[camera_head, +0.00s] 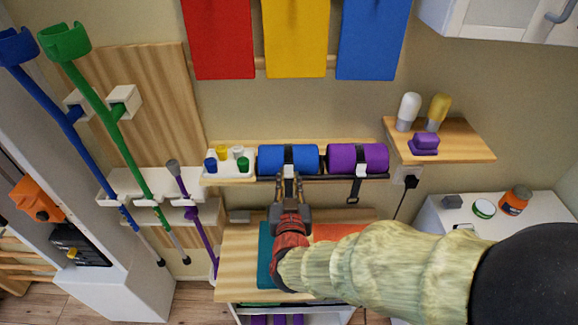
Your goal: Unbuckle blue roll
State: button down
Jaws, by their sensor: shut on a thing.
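The blue roll (270,158) lies on its side on a wall shelf, left of the purple roll. A black strap (289,153) runs around its middle. My gripper (288,178) reaches up from below to the front of the blue roll. Its fingers are shut on the lower front part of the strap, where the buckle sits. The fingers hide most of that part, so I cannot tell whether the buckle is fastened.
The purple roll (343,157) has its own strap, whose end (355,190) hangs below the shelf. A white tray (214,170) with small coloured cups stands left of the blue roll. Crutches (125,150) hang at left. A wooden table (238,250) is below.

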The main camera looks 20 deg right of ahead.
aim_at(289, 174)
jog(key=shift+r+g+y+p, duration=0.65)
jog(key=shift+g+p, duration=0.8)
jog(key=shift+p, duration=3)
jog(key=shift+r+g+y+p, duration=0.35)
jog(key=shift+r+g+p, duration=0.85)
jog(key=shift+p, duration=3.25)
jog(key=g+p, duration=0.2)
jog(key=p, duration=0.3)
jog(key=shift+g+y+p, duration=0.25)
jog(key=shift+y+p, duration=0.05)
jog(key=g+p, duration=0.1)
jog(key=p, duration=0.1)
jog(key=shift+w+p, duration=0.1)
jog(key=shift+p, duration=0.2)
jog(key=shift+g+p, duration=0.3)
jog(key=shift+p, duration=0.25)
jog(key=shift+f, duration=0.1)
jog(key=c, duration=1.8)
grip_release()
jog(key=shift+w+d, duration=0.1)
jog(key=shift+w, duration=0.05)
jog(key=shift+o, duration=0.8)
